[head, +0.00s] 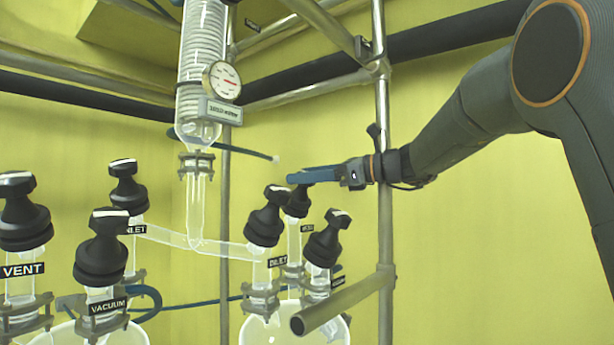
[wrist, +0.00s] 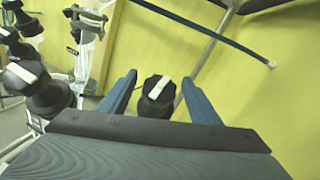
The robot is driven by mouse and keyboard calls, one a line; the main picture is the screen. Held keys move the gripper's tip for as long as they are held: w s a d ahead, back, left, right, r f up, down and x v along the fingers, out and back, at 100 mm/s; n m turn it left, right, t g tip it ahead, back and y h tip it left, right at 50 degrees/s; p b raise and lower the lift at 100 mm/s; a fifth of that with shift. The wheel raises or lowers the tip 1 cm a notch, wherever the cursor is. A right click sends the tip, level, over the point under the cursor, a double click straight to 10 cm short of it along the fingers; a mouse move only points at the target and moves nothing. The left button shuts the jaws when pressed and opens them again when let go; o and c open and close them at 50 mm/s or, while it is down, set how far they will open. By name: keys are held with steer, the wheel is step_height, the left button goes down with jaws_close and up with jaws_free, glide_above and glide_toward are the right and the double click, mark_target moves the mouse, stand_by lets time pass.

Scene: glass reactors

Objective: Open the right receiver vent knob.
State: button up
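The right receiver's vent knob (head: 298,203) is black with a small label below it, too small to read surely. It is partly hidden behind the inlet knob (head: 265,216). My gripper (head: 292,178) has blue fingers and is just above the vent knob in the head view. In the wrist view my gripper (wrist: 158,77) is open, with one finger on each side of a black knob (wrist: 157,92) with a white bar, seemingly the vent knob. Gaps show on both sides of it. The vacuum-side knob (head: 327,238) stands to the right.
The left receiver carries knobs labelled VENT (head: 22,212) and VACUUM (head: 101,248). A vertical metal post (head: 383,220) and a slanted rail (head: 340,303) stand close to my arm. A blue hose (head: 235,148) ends above the knobs. A gauge (head: 222,80) hangs on the condenser.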

step_height(320, 180, up, 9)
steer(key=shift+r+b, duration=0.1)
steer(key=shift+b, duration=0.5)
steer(key=shift+r, duration=0.45)
